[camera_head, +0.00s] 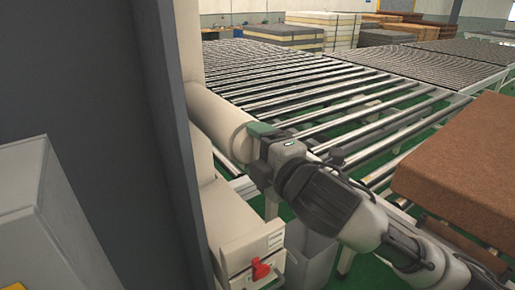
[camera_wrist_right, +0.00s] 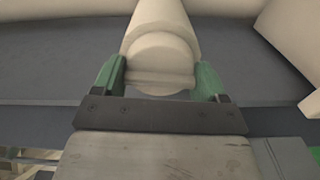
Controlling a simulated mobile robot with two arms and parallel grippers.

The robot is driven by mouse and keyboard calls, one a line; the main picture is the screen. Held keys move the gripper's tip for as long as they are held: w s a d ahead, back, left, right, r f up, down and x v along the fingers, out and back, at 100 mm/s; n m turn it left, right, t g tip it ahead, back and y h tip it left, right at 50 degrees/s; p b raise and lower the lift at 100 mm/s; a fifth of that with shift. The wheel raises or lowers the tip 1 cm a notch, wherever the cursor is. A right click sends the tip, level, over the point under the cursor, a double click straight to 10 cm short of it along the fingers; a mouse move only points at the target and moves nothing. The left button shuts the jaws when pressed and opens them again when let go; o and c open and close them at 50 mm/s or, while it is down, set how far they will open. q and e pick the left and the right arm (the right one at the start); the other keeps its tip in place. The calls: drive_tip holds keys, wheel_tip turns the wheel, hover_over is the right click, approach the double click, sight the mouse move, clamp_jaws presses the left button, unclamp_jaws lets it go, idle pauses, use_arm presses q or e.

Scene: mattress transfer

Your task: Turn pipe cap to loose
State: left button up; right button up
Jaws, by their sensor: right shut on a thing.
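The pipe cap (camera_wrist_right: 160,68) is a cream, rounded end on a cream pipe, seen between the two green fingers in the right wrist view. In the head view the cream pipe (camera_head: 217,122) slants out of a cream upright, and its capped end meets my right gripper (camera_head: 257,142). My right gripper also shows in the right wrist view (camera_wrist_right: 160,84), shut on the cap with one finger at each side. The cap's far side is hidden by the gripper in the head view. My left gripper is not in view.
A cream box with a red switch (camera_head: 261,269) sits below the pipe. A dark grey panel (camera_head: 130,120) stands close on the left. Roller conveyors (camera_head: 300,85) stretch behind. A brown mattress (camera_head: 460,165) lies at right, and a grey bin (camera_head: 310,255) stands below my arm.

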drive_tip(key=m+p, duration=0.1)
drive_tip(key=m, duration=0.3)
drive_tip(key=m+p, duration=0.2)
drive_tip(key=m, duration=0.2)
drive_tip(key=shift+m, duration=0.4)
drive_tip(key=m+p, duration=0.2)
drive_tip(key=m, duration=0.2)
drive_tip(key=shift+m, duration=0.3)
drive_tip(key=shift+m+p, duration=1.1)
drive_tip(key=shift+m, duration=0.6)
drive_tip(key=o, duration=0.9)
